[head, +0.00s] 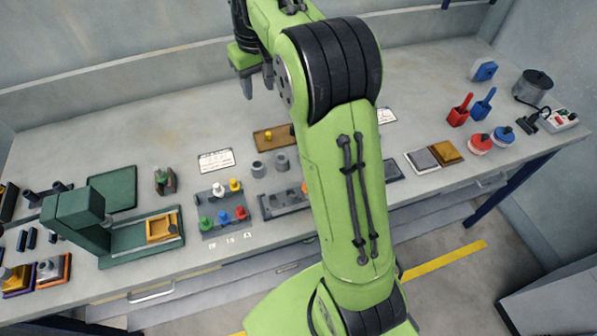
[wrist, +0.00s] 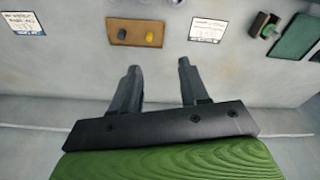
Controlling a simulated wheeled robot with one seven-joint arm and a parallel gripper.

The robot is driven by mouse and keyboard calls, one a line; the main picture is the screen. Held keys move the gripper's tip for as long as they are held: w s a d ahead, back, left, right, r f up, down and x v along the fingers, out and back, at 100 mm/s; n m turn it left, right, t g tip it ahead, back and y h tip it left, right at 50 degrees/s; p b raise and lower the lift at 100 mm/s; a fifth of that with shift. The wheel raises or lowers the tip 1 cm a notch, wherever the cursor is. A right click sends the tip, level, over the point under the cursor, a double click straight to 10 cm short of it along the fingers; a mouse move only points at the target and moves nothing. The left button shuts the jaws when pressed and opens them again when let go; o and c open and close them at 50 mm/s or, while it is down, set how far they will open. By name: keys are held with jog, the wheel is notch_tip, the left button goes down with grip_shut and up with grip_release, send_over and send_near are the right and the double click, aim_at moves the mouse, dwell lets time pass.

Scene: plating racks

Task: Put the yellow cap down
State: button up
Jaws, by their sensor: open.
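A small yellow cap (wrist: 149,37) rests on a brown tray (wrist: 112,32) in the wrist view, beside a dark round piece (wrist: 121,34). Another yellow-topped piece (head: 235,185) stands in a grey rack (head: 209,235). My gripper (wrist: 157,66) is open with nothing between its fingers. In the head view my gripper (head: 257,88) is above the back of the bench, behind the brown tray and apart from it.
The grey rack also holds red, green and blue pieces. Two grey cups (head: 258,170) stand in front of the brown tray. A green press (head: 76,216) is at left. Red and blue items and a grey pot (head: 533,86) stand at right. The bench's back left is clear.

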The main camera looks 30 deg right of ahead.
jog(key=s+a+r+t, duration=0.1)
jog(key=s+a+r, duration=0.15)
jog(key=s, duration=0.65)
jog(key=s+a+r+t, duration=0.15)
jog(key=s+r, duration=0.25)
jog(key=s, duration=0.4)
jog(key=s+a+f+t, duration=0.1)
jog(key=s+f, duration=0.4)
jog(key=s, duration=0.7)
jog(key=shift+a+f+m, duration=0.15)
jog(key=shift+a+m, duration=0.2)
jog(key=shift+m, duration=0.05)
jog(key=shift+s+t, duration=0.15)
jog(key=shift+t, duration=0.1)
